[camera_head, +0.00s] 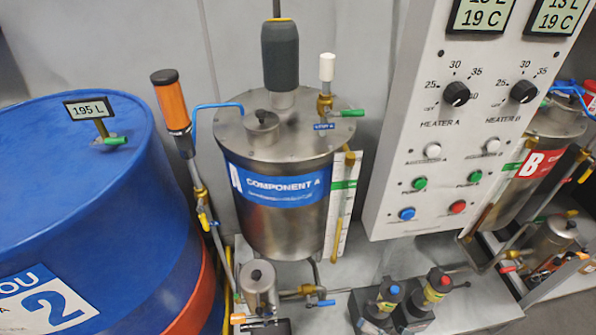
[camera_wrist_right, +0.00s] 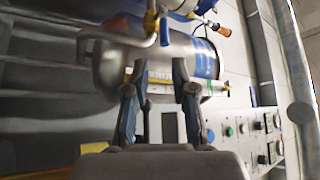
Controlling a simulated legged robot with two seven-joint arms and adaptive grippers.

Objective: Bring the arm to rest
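My right gripper (camera_wrist_right: 158,92) shows in the right wrist view, with its two dark fingers spread apart. I see nothing held between them. Behind the fingers is a steel tank (camera_wrist_right: 110,66) with a blue band, lying sideways in that picture; I cannot tell the distance. In the head view I cannot make out either gripper. My left gripper is in neither view.
The head view shows a large blue drum (camera_head: 60,190) at left, the COMPONENT A tank (camera_head: 285,225) in the middle and a heater control panel (camera_head: 440,150) at right. A tank labelled B (camera_head: 525,185) stands far right. Two dark pumps (camera_head: 375,305) (camera_head: 415,315) sit low.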

